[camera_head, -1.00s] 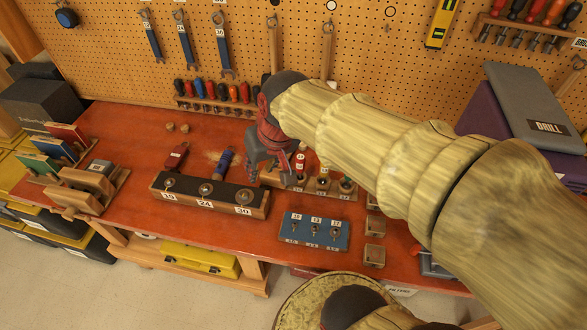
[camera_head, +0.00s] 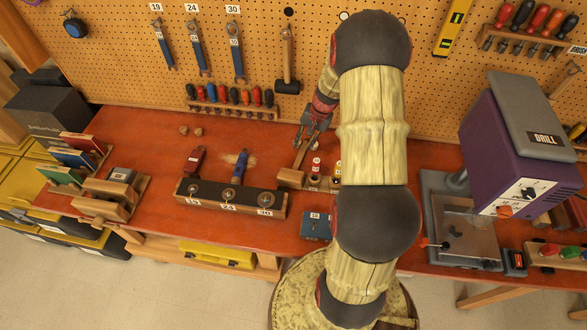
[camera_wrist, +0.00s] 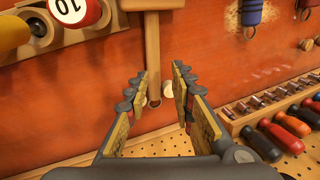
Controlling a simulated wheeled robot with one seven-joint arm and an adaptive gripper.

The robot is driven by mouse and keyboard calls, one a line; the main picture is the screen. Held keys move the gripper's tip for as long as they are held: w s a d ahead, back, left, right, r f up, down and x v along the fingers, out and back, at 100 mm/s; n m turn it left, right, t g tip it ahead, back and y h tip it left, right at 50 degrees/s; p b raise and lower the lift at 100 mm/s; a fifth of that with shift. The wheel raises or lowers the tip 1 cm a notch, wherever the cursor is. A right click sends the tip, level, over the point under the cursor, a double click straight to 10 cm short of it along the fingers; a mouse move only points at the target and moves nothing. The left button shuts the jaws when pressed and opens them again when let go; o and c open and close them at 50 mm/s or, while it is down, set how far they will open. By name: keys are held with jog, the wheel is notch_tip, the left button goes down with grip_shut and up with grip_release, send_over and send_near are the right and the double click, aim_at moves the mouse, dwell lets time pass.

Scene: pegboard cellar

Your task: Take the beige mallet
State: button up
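The beige mallet (camera_head: 299,156) appears to be the pale wooden piece lying on the red bench, its handle pointing towards the pegboard. In the wrist view its handle (camera_wrist: 152,55) runs down from the wider head (camera_wrist: 150,4) at the top edge, and the handle end has a small hole. My gripper (camera_head: 306,138) is over the bench near the handle end. In the wrist view my gripper (camera_wrist: 160,88) is open, with one finger on each side of the handle end. I see no clear contact. The head is cut off there.
A rack of numbered bottles (camera_head: 316,182) stands close right of the mallet. A screwdriver rack (camera_head: 230,107) and a black-headed hammer (camera_head: 287,86) are at the pegboard. A numbered black block (camera_head: 230,198) lies front left. The drill press (camera_head: 520,150) stands right.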

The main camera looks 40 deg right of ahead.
aim_at(301, 155)
jog(key=x, duration=0.6)
jog(key=d+x, duration=0.1)
jog(key=x, duration=0.1)
jog(key=shift+s+f, duration=0.3)
jog(key=shift+f, duration=0.25)
jog(key=shift+c, duration=0.7)
grip_shut()
jog(key=shift+r, duration=0.1)
